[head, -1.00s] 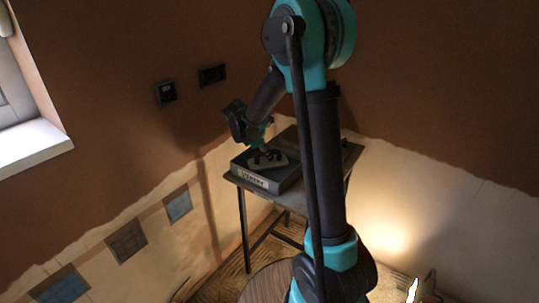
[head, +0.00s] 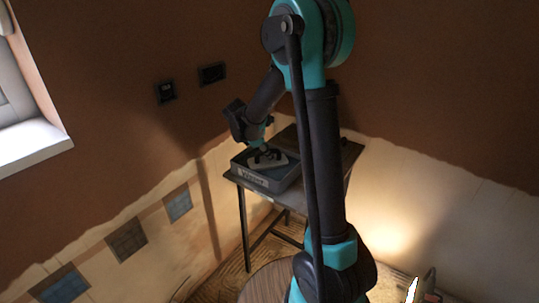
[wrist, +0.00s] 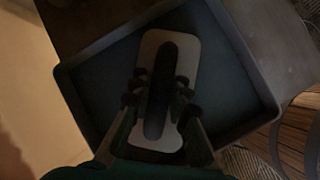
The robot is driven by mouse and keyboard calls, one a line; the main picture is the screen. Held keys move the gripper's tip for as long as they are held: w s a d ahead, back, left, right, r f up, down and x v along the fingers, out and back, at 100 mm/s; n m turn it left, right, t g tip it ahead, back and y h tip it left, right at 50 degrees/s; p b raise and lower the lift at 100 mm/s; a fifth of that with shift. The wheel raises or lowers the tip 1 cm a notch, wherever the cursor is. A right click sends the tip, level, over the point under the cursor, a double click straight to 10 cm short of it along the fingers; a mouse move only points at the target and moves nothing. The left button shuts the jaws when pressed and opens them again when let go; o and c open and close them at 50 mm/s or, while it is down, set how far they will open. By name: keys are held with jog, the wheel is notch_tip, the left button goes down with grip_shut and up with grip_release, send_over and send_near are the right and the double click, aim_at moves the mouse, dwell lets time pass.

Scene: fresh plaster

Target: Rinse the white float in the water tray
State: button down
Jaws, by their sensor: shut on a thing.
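The white float (wrist: 150,50) is a pale rounded plate with a dark handle (wrist: 160,85) along its middle. My gripper (wrist: 158,92) is shut on that handle in the wrist view. In the head view my gripper (head: 264,152) points down at the tray with the float (head: 280,161) under it. The water tray (head: 252,180) is a dark grey box with a label on its front. In the wrist view its rim (wrist: 240,50) surrounds the float, which is over or in the tray. I cannot tell how deep the float sits or where the water surface is.
The tray stands on a small dark table (head: 349,153) with thin legs in the room's corner. Wall sockets (head: 212,74) are above it. A round wooden top (head: 262,287) is in front. A window sill (head: 30,145) is at the left.

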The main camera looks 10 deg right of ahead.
jog(key=shift+r, duration=3.5)
